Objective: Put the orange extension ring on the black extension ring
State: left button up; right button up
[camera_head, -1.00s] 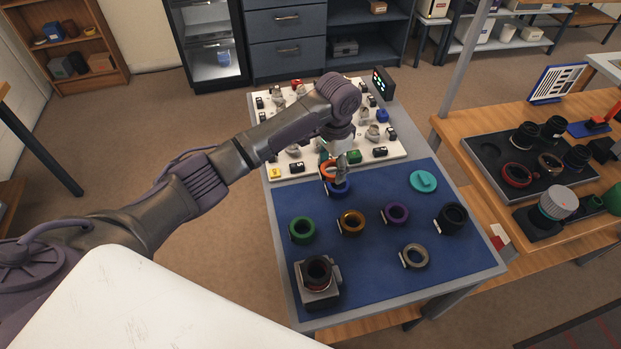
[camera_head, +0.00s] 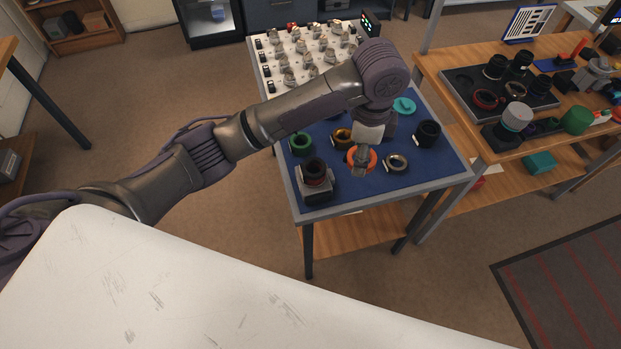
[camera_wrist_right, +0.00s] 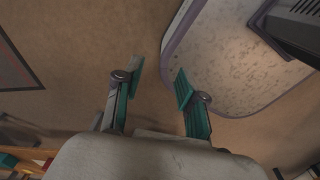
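My left gripper (camera_head: 362,170) is shut on the orange extension ring (camera_head: 351,157), holding it over the blue mat near its front edge. A tall black ring (camera_head: 428,132) stands at the mat's right side. Another dark ring (camera_head: 314,168) sits on a grey block (camera_head: 316,188) at the front left, left of the held ring. I cannot tell for sure which of these two is the black extension ring. My right gripper (camera_wrist_right: 157,75) is open and empty in the right wrist view, above bare floor, and is not in the head view.
On the blue mat (camera_head: 330,205) are a green ring (camera_head: 301,144), a gold ring (camera_head: 341,137), a grey ring (camera_head: 396,163) and a teal disc (camera_head: 404,105). A white board (camera_head: 290,50) with small parts lies behind. A wooden bench (camera_head: 440,105) with a lens tray stands right.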

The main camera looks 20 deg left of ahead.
pick_arm(q)
jog(key=a+f+p, duration=0.1)
jog(key=a+f, duration=0.1)
jog(key=a, duration=0.2)
jog(key=p, duration=0.2)
send_over(312, 167)
jog(key=f, duration=0.2)
jog(key=d+f, duration=0.1)
jog(key=f, duration=0.1)
jog(key=shift+s+f, duration=0.1)
jog(key=shift+s, duration=0.05)
jog(key=shift+a+f, duration=0.45)
notch_tip(312, 167, down, 3)
jog(key=shift+f+p, duration=0.2)
jog(key=shift+p, duration=0.3)
jog(key=shift+f, duration=0.25)
pick_arm(e)
jog(key=r, duration=0.1)
jog(key=w+r, duration=0.2)
jog(key=r, duration=0.1)
jog(key=shift+a+r, duration=0.1)
jog(key=shift+a, duration=0.3)
pick_arm(q)
jog(key=shift+f, duration=0.15)
jog(key=o, duration=1.2)
pick_arm(e)
jog(key=shift+w, duration=0.1)
jog(key=shift+a, duration=0.1)
